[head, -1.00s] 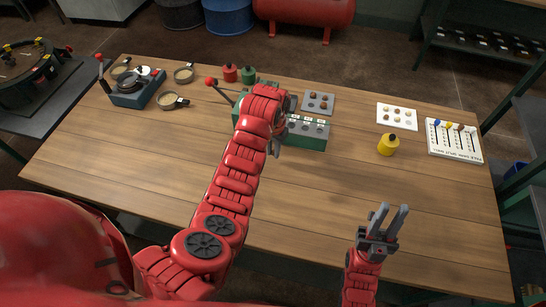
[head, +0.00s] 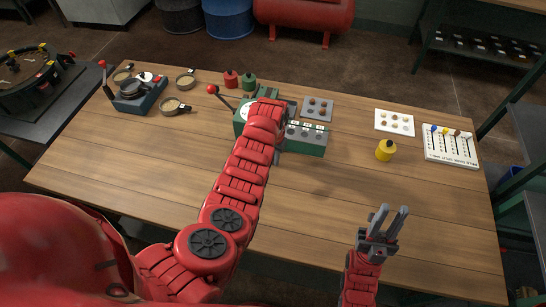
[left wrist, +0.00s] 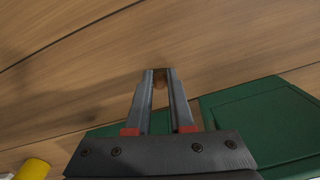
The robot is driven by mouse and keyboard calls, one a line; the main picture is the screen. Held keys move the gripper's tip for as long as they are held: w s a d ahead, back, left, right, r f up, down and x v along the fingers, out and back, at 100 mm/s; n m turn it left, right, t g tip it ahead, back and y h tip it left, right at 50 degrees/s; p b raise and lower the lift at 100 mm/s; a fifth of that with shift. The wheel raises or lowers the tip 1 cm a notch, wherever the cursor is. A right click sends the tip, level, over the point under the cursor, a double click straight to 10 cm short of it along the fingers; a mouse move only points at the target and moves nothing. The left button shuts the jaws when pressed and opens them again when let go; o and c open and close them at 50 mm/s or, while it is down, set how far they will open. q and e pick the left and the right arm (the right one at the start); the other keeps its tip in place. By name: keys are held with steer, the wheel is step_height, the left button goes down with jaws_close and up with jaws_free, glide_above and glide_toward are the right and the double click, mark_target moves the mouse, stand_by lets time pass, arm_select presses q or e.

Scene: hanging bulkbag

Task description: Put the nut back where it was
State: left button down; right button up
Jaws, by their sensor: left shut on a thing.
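My left gripper (left wrist: 160,78) is shut on a small brown nut (left wrist: 160,84), held between its fingertips above bare wood in the left wrist view. In the head view this gripper (head: 277,156) is mostly hidden behind my red arm, at the near side of the green machine (head: 305,145), and the nut cannot be seen. A grey tray (head: 329,103) with several brown nuts lies behind the machine. A white tray (head: 408,116) with several small round pieces lies to its right. My right gripper (head: 383,222) is open and empty over the table's front right.
A yellow weight-like pot (head: 385,151) stands right of the machine, near a white board with coloured sliders (head: 450,147). Red (head: 231,80) and green (head: 249,82) pots stand behind. Pans and a blue device (head: 140,98) are at left. The table's front is clear.

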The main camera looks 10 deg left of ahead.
arm_select(q)
steer(key=shift+f, duration=0.1)
steer(key=shift+f, duration=0.15)
steer(key=c, duration=0.8)
jaws_free()
